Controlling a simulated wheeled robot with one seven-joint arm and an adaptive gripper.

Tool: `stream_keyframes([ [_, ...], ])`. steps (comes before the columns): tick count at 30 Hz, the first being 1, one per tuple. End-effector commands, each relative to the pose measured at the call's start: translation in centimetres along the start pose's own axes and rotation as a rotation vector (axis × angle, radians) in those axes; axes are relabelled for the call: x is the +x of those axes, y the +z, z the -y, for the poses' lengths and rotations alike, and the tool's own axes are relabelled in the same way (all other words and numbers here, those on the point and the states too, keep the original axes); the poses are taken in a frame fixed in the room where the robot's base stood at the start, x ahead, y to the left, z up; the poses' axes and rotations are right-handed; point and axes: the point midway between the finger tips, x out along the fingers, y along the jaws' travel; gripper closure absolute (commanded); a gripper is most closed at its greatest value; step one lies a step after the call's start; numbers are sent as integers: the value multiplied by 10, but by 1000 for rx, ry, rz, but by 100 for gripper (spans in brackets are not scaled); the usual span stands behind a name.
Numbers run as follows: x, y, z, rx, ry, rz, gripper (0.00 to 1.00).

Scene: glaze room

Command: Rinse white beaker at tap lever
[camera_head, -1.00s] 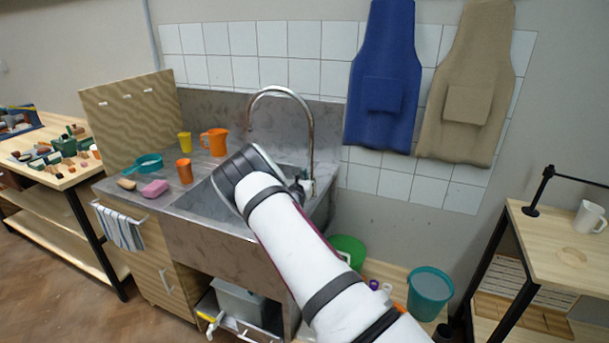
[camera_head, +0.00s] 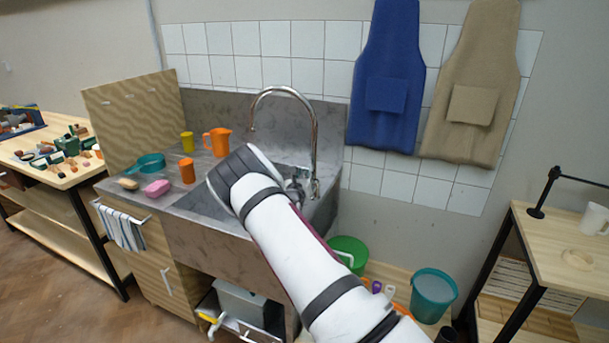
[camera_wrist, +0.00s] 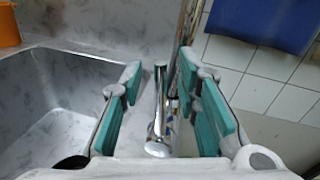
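The tap (camera_head: 314,125) is a tall chrome gooseneck at the back of the steel sink (camera_head: 205,203); no water shows from it. In the wrist view the chrome tap lever (camera_wrist: 158,110) stands upright between the teal-padded fingers of my gripper (camera_wrist: 160,70). The fingers are apart, with gaps visible on both sides of the lever. The tap's pipe (camera_wrist: 186,45) rises just behind, close to the right finger. In the head view my forearm hides much of the basin and most of the gripper. A white beaker (camera_head: 594,219) stands on the right-hand table, partly cut off by the frame edge.
An orange jug (camera_head: 217,142), yellow cup (camera_head: 187,142), orange cup (camera_head: 187,170), pink sponge (camera_head: 157,188) and teal pan (camera_head: 151,163) stand on the left drainboard. Green and teal buckets (camera_head: 433,295) are right of the sink. Aprons (camera_head: 387,90) hang behind.

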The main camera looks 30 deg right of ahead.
Motion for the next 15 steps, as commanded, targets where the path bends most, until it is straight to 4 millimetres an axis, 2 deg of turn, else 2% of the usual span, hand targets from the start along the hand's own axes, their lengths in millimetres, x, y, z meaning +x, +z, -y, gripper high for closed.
stream_keyframes([
  [5,-3,0,0,0,0,-1,71],
  [8,-12,0,0,0,0,-1,71],
  [15,-57,0,-1,-1,1,-2,71],
])
